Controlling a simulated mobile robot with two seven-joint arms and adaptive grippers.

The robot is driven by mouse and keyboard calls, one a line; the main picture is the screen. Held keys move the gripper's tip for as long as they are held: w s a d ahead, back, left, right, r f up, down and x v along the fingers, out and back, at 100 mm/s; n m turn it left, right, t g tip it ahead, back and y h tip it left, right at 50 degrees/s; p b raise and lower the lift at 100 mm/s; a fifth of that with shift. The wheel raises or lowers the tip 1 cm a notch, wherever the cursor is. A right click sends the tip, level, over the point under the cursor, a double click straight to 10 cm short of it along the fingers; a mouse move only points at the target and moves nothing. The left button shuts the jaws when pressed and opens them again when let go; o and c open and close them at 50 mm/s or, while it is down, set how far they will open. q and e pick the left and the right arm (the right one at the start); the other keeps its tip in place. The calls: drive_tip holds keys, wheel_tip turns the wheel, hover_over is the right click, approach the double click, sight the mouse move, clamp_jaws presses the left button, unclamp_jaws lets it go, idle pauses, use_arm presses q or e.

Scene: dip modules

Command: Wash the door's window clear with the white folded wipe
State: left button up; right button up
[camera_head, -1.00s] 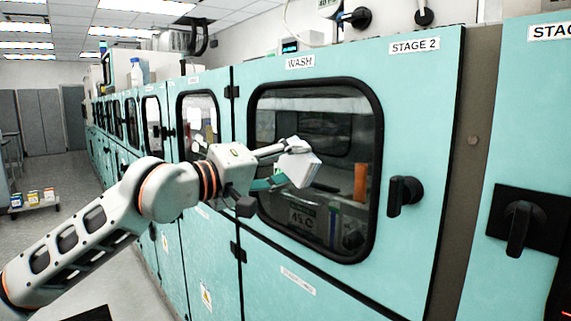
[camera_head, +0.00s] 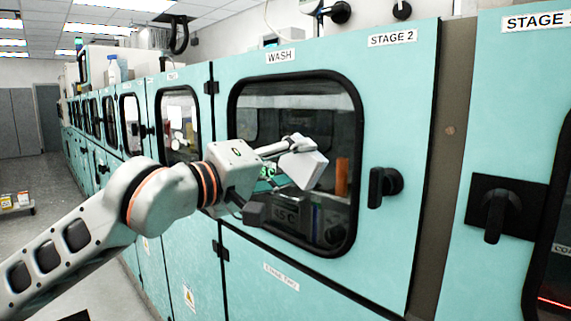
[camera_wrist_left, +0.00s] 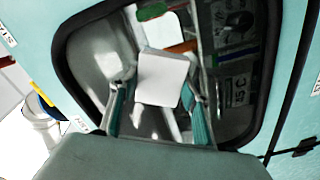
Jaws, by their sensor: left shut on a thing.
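The door's window (camera_head: 262,106) is a dark pane with a thick black rounded frame in the teal door marked WASH and STAGE 2. Inside it show an orange item, a green readout and other dim shapes. My left gripper (camera_head: 290,155) is shut on the white folded wipe (camera_head: 306,168), holding it in front of the middle of the window. In the left wrist view the wipe (camera_wrist_left: 162,79) sits between the fingertips, before the glass (camera_wrist_left: 232,125); whether it touches the pane I cannot tell. Greyish patches show on the glass there. My right gripper is not in view.
A black door handle (camera_head: 383,186) stands out to the right of the window. Another black handle (camera_head: 496,208) is on the panel farther right. More teal doors run back to the left. A low shelf with small boxes (camera_head: 14,203) is at the far left; the floor between is clear.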

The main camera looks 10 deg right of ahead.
use_arm(q)
drive_tip(key=shift+s+d+f, duration=0.1)
drive_tip(key=shift+s, duration=0.05)
drive_tip(key=shift+w+a+b, duration=0.3)
drive_tip(key=shift+w+a, duration=0.3)
drive_tip(key=shift+w, duration=0.15)
drive_tip(key=w+a, duration=0.7)
drive_tip(key=w, duration=0.3)
drive_tip(key=shift+b, duration=0.45)
idle(0.4)
drive_tip(key=shift+s+a, duration=0.1)
drive_tip(key=shift+v, duration=2.85)
